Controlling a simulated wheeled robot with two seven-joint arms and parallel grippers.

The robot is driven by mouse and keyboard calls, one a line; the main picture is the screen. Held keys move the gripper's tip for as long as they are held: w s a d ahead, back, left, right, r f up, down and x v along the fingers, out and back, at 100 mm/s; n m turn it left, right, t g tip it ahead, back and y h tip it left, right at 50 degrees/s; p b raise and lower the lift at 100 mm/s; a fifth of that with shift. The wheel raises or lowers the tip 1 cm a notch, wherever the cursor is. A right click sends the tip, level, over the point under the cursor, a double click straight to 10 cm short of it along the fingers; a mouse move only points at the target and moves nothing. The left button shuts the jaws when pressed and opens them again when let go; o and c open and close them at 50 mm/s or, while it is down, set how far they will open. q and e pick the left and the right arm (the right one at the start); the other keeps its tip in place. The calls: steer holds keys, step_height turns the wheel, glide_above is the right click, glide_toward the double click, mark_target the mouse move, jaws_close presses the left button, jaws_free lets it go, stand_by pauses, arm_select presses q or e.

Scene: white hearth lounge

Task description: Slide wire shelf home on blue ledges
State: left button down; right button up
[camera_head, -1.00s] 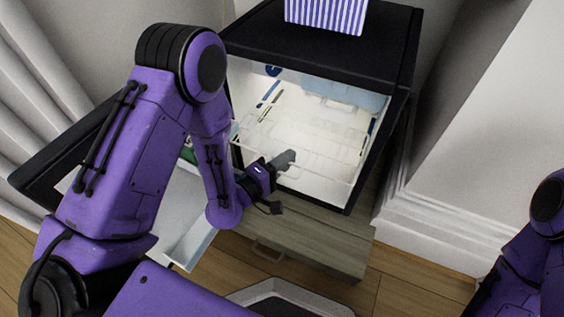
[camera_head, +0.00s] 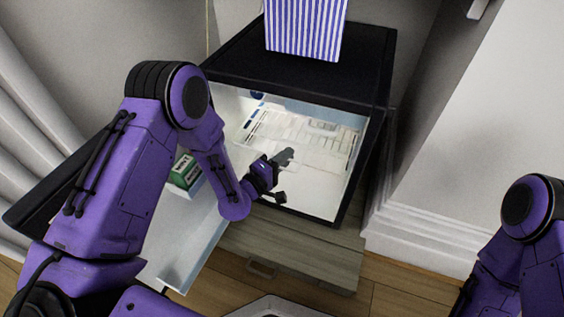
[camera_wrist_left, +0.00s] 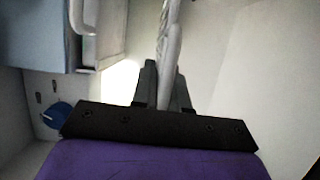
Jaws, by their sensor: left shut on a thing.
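The pale wire shelf (camera_head: 312,143) lies inside the lit cabinet of the small black fridge (camera_head: 340,85). Its thin wires are faint against the white interior. Small blue marks on the left inner wall (camera_head: 250,121) look like a ledge; the opposite ledge is hard to make out. My left gripper (camera_head: 286,157) reaches into the opening at the shelf's front edge. In the left wrist view its dark fingers (camera_wrist_left: 160,88) are closed on a pale rod (camera_wrist_left: 171,45), part of the shelf. My right arm shows at the right edge, its gripper outside the picture.
The fridge door stands open at the left, with a green box (camera_head: 185,171) in it. A striped box (camera_head: 306,28) stands on top. Below is a wooden drawer unit (camera_head: 290,255). A white wall and skirting (camera_head: 430,240) lie right. A blue box (camera_wrist_left: 42,35) shows in the wrist view.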

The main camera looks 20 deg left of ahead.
mark_target(295, 136)
arm_select(q)
steer(key=shift+w, duration=1.5)
steer(key=shift+w+d, duration=0.1)
steer(key=shift+w, duration=1.25)
steer(key=shift+w+b, duration=0.5)
steer(key=shift+w, duration=1.05)
steer(key=shift+f, duration=0.25)
arm_select(e)
steer(key=shift+s+a+f+n+g+y, duration=0.1)
steer(key=shift+s+f+n+g+y, duration=0.25)
steer(key=shift+s+f+g, duration=0.2)
arm_select(q)
steer(key=c, duration=1.1)
jaws_free()
steer(key=shift+s, duration=0.1)
